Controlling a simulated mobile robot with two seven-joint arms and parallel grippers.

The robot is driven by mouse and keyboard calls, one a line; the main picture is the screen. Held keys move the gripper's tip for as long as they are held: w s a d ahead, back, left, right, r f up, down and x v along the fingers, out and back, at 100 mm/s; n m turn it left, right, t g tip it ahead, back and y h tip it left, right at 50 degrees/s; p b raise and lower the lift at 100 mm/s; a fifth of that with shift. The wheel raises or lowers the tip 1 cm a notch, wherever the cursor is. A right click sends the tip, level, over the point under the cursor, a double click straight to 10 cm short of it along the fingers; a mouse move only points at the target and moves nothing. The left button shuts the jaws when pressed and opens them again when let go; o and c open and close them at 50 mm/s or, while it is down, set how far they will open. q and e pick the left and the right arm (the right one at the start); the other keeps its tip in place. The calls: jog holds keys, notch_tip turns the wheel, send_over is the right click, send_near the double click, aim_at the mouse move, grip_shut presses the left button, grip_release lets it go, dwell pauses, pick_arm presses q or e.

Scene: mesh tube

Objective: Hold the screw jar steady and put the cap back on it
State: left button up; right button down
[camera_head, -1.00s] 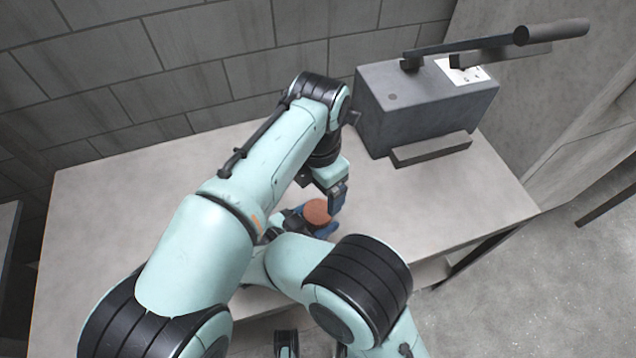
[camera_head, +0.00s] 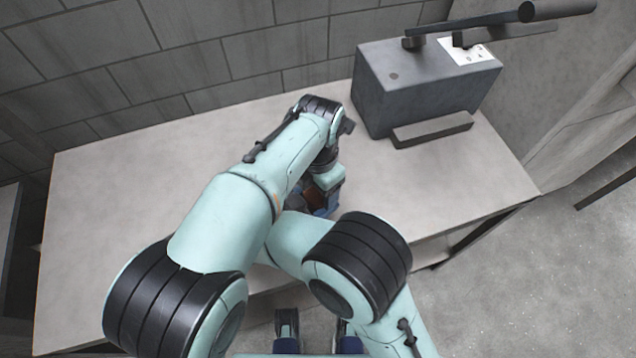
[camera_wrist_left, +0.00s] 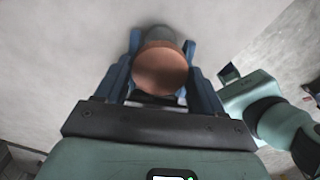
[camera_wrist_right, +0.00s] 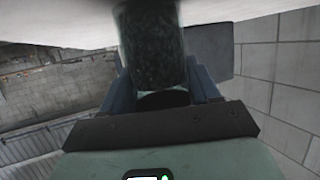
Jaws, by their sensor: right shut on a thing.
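The round orange-brown cap (camera_wrist_left: 160,70) sits between the blue fingers of my left gripper (camera_wrist_left: 163,75) in the left wrist view, with a grey part behind it. Whether the fingers press on it I cannot tell. A sliver of the cap (camera_head: 312,194) shows in the head view below my left gripper (camera_head: 326,192). The jar (camera_wrist_right: 152,45), clear with dark contents, is between the fingers of my right gripper (camera_wrist_right: 160,82), which is shut on it. Whether the cap sits on the jar's rim is hidden.
A grey box-shaped machine (camera_head: 425,85) with a long lever stands at the back right of the pale table (camera_head: 120,210). The table's left side is clear. A block wall (camera_head: 210,50) is behind. My arms are close together over the front middle.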

pick_arm(q)
jog(key=c, duration=0.6)
jog(key=o, duration=1.2)
jog(key=shift+c, duration=0.2)
jog(key=shift+r, duration=2.3)
jog(key=shift+o, duration=0.9)
